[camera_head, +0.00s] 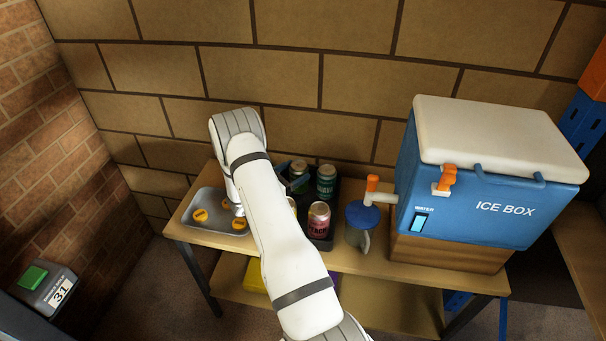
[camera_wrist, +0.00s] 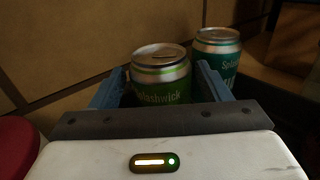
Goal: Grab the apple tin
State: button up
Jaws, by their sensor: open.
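A tin with a bright green band and silver top (camera_wrist: 162,75) stands upright between the two blue fingers of my gripper (camera_wrist: 160,88). Its label reads partly "Splashwick"; no apple picture shows. The fingers are open, one on each side, and I cannot tell whether they touch it.
A pink-red tin (camera_head: 319,220) stands at the front of the dark caddy (camera_head: 326,243). A blue-lidded jug (camera_head: 361,218) and an ice box (camera_head: 480,190) are to the right. A metal tray (camera_head: 211,204) with orange-topped pieces lies left. A wall stands close behind.

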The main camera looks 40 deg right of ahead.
jog(key=shift+d, duration=1.1)
jog(key=c, duration=1)
jog(key=shift+r, duration=0.15)
